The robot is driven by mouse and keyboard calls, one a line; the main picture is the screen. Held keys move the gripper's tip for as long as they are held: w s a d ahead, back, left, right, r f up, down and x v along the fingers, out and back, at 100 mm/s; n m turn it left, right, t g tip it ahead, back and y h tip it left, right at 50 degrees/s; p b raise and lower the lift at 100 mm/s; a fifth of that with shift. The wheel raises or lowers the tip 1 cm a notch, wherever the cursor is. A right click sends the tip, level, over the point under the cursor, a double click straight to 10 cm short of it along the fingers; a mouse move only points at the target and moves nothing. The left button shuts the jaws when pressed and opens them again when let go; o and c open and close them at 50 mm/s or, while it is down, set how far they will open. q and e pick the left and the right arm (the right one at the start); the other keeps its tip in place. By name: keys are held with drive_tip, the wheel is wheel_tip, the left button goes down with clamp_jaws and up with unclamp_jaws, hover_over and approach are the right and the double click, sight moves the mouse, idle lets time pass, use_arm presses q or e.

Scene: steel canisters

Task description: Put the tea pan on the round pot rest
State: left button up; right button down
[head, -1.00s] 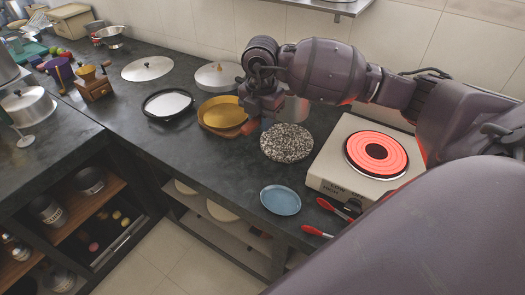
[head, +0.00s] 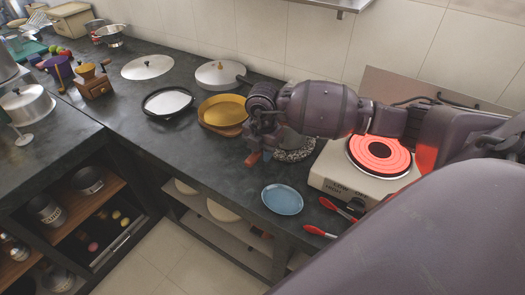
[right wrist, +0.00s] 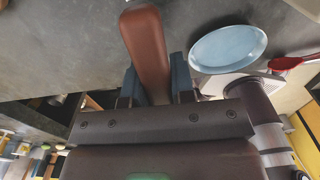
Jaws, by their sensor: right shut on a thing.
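My right gripper (head: 259,152) is shut on the reddish-brown handle (right wrist: 145,45) of the tea pan. The pan's body is mostly hidden behind my gripper and forearm in the head view. The speckled grey round pot rest (head: 297,156) lies on the dark counter beside my gripper, with only its front rim clearly showing. I cannot tell whether the pan touches it. My left gripper is not in view.
A hotplate with a glowing red ring (head: 379,157) stands right of the pot rest. A blue plate (head: 282,199) lies near the front edge, with red-handled tools (head: 330,206) beside it.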

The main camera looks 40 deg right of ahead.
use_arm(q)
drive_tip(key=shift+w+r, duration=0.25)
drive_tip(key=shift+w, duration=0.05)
use_arm(e)
drive_tip(key=c, duration=1.2)
unclamp_jaws()
drive_tip(key=shift+c, duration=0.2)
drive_tip(key=shift+o, duration=1.3)
drive_tip(key=shift+r, duration=0.35)
use_arm(q)
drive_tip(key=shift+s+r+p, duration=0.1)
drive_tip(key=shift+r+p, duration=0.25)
drive_tip(key=shift+p, duration=0.15)
use_arm(e)
wheel_tip(320, 180, up, 11)
drive_tip(key=shift+r, duration=0.2)
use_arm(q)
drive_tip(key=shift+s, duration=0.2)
